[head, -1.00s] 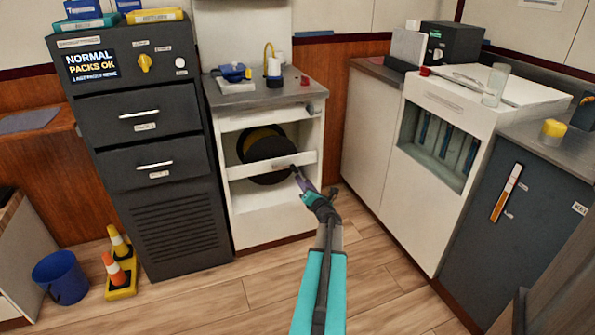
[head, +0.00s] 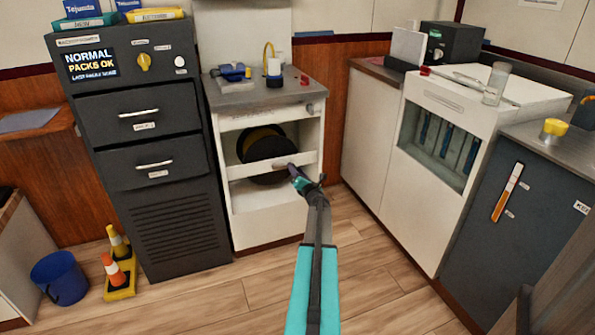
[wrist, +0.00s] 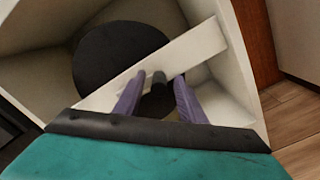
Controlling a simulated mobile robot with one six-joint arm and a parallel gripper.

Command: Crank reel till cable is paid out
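The reel (head: 262,145) sits inside a white open-fronted cabinet (head: 228,190), with dark round flanges and a yellow band showing. A white bar (head: 242,171) crosses in front of it. In the wrist view the reel's large dark disc (wrist: 112,58) shows behind the slanting bar (wrist: 205,42). A small dark knob, seemingly the crank handle (wrist: 158,78), stands at the bar between my fingertips. My gripper (wrist: 153,88) has its two purple fingers apart, with a gap to the knob on both sides. In the head view my gripper (head: 294,169) is at the bar's right part.
A dark drawer cabinet (head: 160,215) stands close on the left, with cones (head: 118,268) and a blue bucket (head: 60,278) on the floor. A white counter unit (head: 440,195) stands on the right. The wooden floor in front is clear.

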